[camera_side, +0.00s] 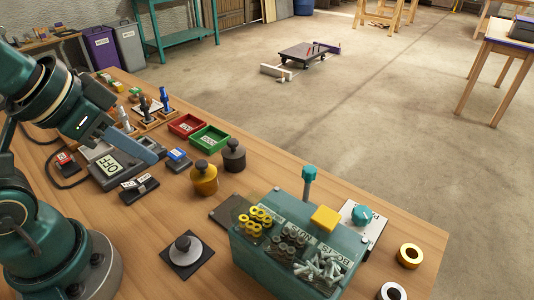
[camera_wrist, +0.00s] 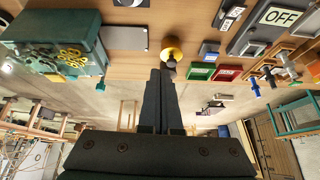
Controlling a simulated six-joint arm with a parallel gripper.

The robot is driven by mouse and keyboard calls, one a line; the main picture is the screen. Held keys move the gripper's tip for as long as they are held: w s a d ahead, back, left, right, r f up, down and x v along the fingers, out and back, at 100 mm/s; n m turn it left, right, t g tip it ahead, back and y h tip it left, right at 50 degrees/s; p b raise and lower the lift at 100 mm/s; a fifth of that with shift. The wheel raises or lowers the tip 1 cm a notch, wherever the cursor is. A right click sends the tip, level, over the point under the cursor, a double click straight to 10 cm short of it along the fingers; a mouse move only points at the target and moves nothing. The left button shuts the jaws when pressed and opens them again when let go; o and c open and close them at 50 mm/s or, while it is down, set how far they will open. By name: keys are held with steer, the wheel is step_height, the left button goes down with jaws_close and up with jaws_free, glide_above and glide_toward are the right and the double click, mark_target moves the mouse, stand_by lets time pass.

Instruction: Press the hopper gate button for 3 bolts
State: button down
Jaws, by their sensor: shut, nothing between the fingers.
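The teal hopper (camera_side: 262,262) stands at the front of the bench, with open bins of yellow rings, dark nuts and silver bolts (camera_side: 320,268); the bolt bin is labelled BOLTS. A yellow block-shaped button (camera_side: 324,218) sits on its top rear edge. A teal-capped post (camera_side: 309,173) and a teal knob (camera_side: 361,214) on a white plate stand behind it. My gripper (camera_side: 152,156) is shut and empty, in the air over the bench's left part, well away from the hopper. In the wrist view my gripper (camera_wrist: 160,74) points away from the hopper (camera_wrist: 75,28), which appears upside down at left.
Yellow (camera_side: 204,180) and dark (camera_side: 234,155) weights stand between my gripper and the hopper. Red (camera_side: 187,125) and green (camera_side: 209,138) trays lie behind. A scale-like box marked OFF (camera_side: 112,168) is near my gripper. A round grey knob on a black plate (camera_side: 186,252) lies left of the hopper.

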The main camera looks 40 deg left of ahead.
steer(key=w+d+r+m+t, duration=0.1)
steer(key=w+r+m+t, duration=0.15)
steer(key=w+r, duration=0.35)
steer(key=m+h, duration=0.4)
steer(key=m, duration=0.7)
glide_above(318, 218)
steer(key=shift+f, duration=0.15)
steer(key=shift+f, duration=4.4)
steer(key=shift+f, duration=0.4)
